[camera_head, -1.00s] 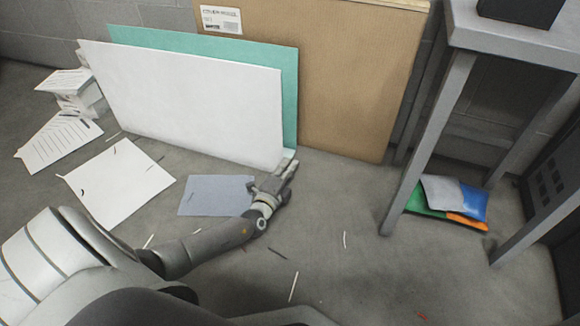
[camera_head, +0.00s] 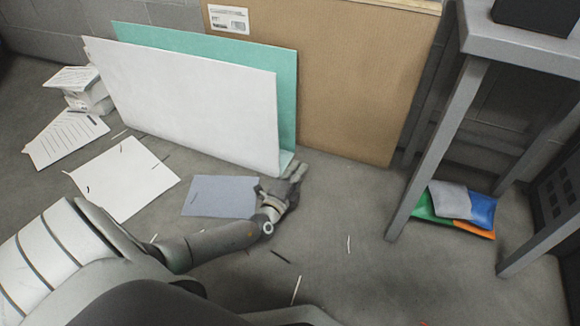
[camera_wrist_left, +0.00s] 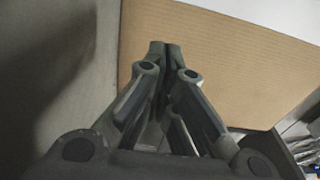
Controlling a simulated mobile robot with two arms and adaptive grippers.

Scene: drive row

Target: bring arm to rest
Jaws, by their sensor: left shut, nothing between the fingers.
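My left gripper (camera_head: 294,172) shows at the end of my left arm, which reaches in from the left over the floor. It is beside the near right corner of the white board (camera_head: 195,100); I cannot tell whether it touches it. In the left wrist view the gripper's fingers (camera_wrist_left: 166,48) meet at their tips with nothing between them. Behind them there is a brown surface (camera_wrist_left: 225,65). My right gripper is not in view.
A teal board (camera_head: 287,85) and a large brown panel (camera_head: 350,80) lean behind the white board. Papers (camera_head: 125,180) and a grey-blue sheet (camera_head: 215,197) lie on the floor. A grey table (camera_head: 440,140) stands right, with colored packets (camera_head: 450,200) beneath. Floor between is mostly clear.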

